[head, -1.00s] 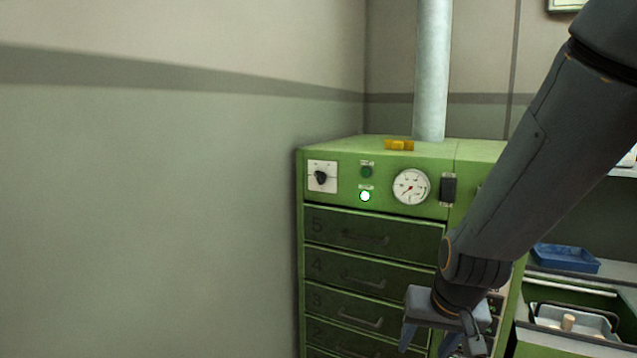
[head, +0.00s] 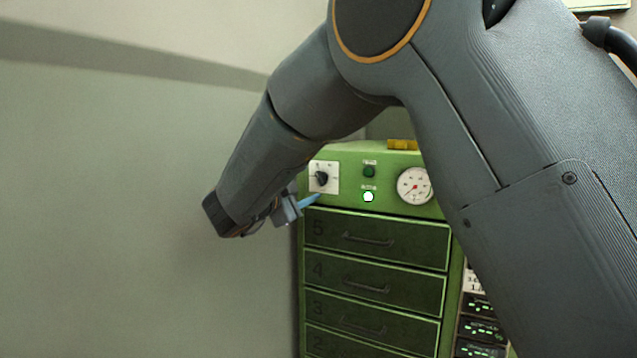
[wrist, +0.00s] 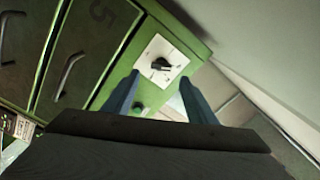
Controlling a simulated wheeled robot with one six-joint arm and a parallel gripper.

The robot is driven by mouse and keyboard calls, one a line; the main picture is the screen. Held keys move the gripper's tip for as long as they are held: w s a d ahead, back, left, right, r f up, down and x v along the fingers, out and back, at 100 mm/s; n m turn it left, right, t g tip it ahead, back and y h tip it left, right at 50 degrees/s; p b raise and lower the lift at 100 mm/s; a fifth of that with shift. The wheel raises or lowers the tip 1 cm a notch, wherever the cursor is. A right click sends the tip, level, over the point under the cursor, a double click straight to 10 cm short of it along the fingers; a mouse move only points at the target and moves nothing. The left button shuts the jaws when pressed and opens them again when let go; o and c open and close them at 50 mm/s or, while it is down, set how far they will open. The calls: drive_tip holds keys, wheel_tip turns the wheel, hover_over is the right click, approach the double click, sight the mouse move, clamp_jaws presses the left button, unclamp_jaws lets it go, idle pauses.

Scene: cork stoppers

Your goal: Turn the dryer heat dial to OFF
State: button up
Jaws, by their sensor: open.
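The heat dial is a black knob (head: 321,178) on a white square plate (head: 333,168) at the upper left of the green dryer's (head: 385,150) front. In the wrist view the knob (wrist: 160,64) and its plate (wrist: 178,59) lie ahead of my fingers, tilted in the picture. The plate's markings are too small to read. My gripper (head: 310,201) is just below and left of the dial in the head view, with one blue finger showing. In the wrist view my gripper (wrist: 160,88) is open, its two fingers apart and nothing between them. I see no contact with the knob.
A lit white-green lamp (head: 368,197), a green button (head: 369,171) and a round gauge (head: 414,186) are right of the dial. Handled drawers (head: 375,240) lie below. A wall (head: 120,200) stands close on the left. Yellow items (head: 402,144) lie on the dryer's top.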

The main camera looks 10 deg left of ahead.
sight(319, 179)
drive_tip(key=shift+p+x, duration=0.85)
drive_tip(key=shift+x, duration=2.65)
drive_tip(key=shift+a, duration=0.15)
drive_tip(key=c, duration=1.1)
drive_tip(key=n+p, duration=0.5)
drive_tip(key=p, duration=0.1)
drive_tip(key=shift+n, duration=0.3)
drive_tip(key=n+p, duration=0.3)
drive_tip(key=shift+n+p, duration=1.05)
drive_tip(key=shift+n, duration=0.65)
drive_tip(key=shift+f, duration=0.1)
